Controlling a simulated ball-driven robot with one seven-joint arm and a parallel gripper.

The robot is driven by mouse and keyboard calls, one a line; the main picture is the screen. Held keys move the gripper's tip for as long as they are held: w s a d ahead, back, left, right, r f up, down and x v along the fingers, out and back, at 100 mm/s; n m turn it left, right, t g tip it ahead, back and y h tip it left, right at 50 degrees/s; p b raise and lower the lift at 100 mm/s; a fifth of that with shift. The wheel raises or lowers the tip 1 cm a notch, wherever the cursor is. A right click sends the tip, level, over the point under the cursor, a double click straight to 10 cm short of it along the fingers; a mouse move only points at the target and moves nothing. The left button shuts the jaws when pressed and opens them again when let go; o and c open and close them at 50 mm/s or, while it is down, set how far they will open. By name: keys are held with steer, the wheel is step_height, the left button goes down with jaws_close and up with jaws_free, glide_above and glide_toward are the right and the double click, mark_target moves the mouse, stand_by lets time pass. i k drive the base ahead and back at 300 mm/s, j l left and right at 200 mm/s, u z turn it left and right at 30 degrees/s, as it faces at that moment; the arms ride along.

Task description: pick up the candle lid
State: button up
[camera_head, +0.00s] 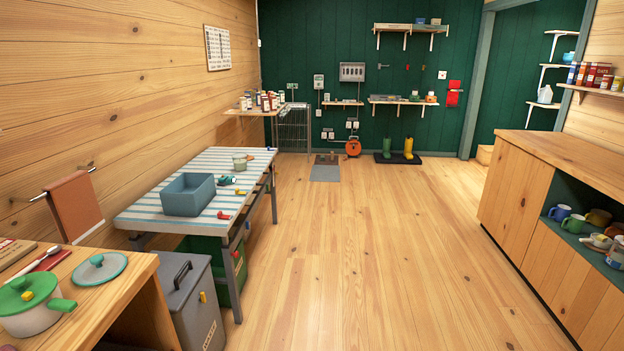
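I cannot pick out a candle lid for certain at this size. A small pale greenish jar (240,163), perhaps a candle, stands on the striped table (150,210) near its far end; I cannot tell whether a lid is on it. A few small items lie near it, among them a dark teal one (226,180) and a red one (223,215). A round teal lid-like disc (103,272) with a knob lies on the wooden counter (95,310) at lower left. My gripper is not in view.
A blue-grey bin (188,195) sits on the striped table. A green-lidded pot (35,305) stands on the near counter. A grey lidded container (190,300) stands on the floor between counter and table. A wooden cabinet (545,200) lines the right. The middle floor (370,250) is clear.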

mark_target(239, 159)
steer(key=i, duration=3.85)
steer(key=i+u, duration=0.1)
steer(key=i, duration=0.55)
steer(key=i+l+u, duration=0.15)
steer(key=i, duration=0.45)
steer(key=i+l+u, duration=0.1)
steer(key=i, duration=0.55)
steer(key=i+u, duration=0.25)
steer(key=i, duration=0.35)
steer(key=i+u, duration=0.2)
steer(key=i, duration=0.45)
steer(key=i+l+u, duration=0.25)
steer(key=i, duration=0.35)
steer(key=i+u, duration=0.25)
steer(key=k+l, duration=0.05)
